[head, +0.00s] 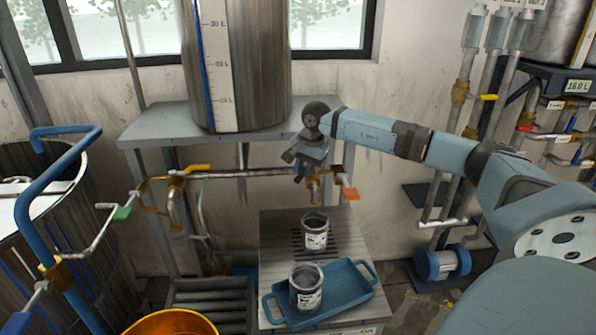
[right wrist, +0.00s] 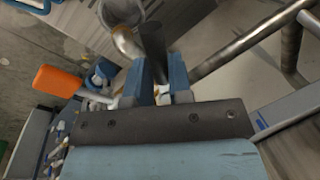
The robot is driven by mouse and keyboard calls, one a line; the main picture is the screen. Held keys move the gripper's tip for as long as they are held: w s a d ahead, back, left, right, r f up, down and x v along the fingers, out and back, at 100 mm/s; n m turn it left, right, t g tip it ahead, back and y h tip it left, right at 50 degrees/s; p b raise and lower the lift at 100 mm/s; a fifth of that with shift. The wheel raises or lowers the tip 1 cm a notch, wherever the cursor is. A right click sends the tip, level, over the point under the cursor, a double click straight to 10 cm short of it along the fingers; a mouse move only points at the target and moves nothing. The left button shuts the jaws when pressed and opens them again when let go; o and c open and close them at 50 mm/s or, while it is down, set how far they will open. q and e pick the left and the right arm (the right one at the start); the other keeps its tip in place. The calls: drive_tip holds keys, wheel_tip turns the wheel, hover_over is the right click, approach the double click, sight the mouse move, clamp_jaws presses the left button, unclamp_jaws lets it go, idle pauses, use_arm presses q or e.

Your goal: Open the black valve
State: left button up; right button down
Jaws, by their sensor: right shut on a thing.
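The black valve shows in the right wrist view as a dark handle (right wrist: 152,48) standing between my fingers. In the head view it is mostly hidden by my right gripper (head: 301,170), on the pipe below the steel tank. My right gripper (right wrist: 155,88) is shut on this black handle, with one blue finger on each side. A brass fitting (head: 315,188) sits just below and to the right of the gripper. How far the handle is turned I cannot tell. My left gripper is not in view.
An orange handle (head: 349,193) is close to the right of my gripper. A yellow handle (head: 195,167) and a green one (head: 122,213) are on the left. Below, a can (head: 315,235) stands on a grated stand, and another (head: 306,288) stands in a blue tray (head: 346,291).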

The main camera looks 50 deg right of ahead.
drive_tip(key=shift+s+d+f+n+b, duration=0.15)
drive_tip(key=shift+s+d+n+b, duration=0.2)
drive_tip(key=shift+s+n, duration=0.4)
drive_tip(key=shift+s+d+n+y+b, duration=0.15)
drive_tip(key=shift+s+d+n+b, duration=0.1)
drive_tip(key=shift+n, duration=0.4)
drive_tip(key=shift+s+d+n+y+b, duration=0.15)
drive_tip(key=shift+n+b, duration=0.05)
drive_tip(key=shift+n, duration=0.4)
drive_tip(key=shift+s+d+n+g+b, duration=0.35)
drive_tip(key=shift+s+d+n, duration=0.1)
drive_tip(key=shift+n, duration=0.55)
drive_tip(key=c, duration=1)
unclamp_jaws()
drive_tip(key=shift+c, duration=0.2)
drive_tip(key=shift+r, duration=0.2)
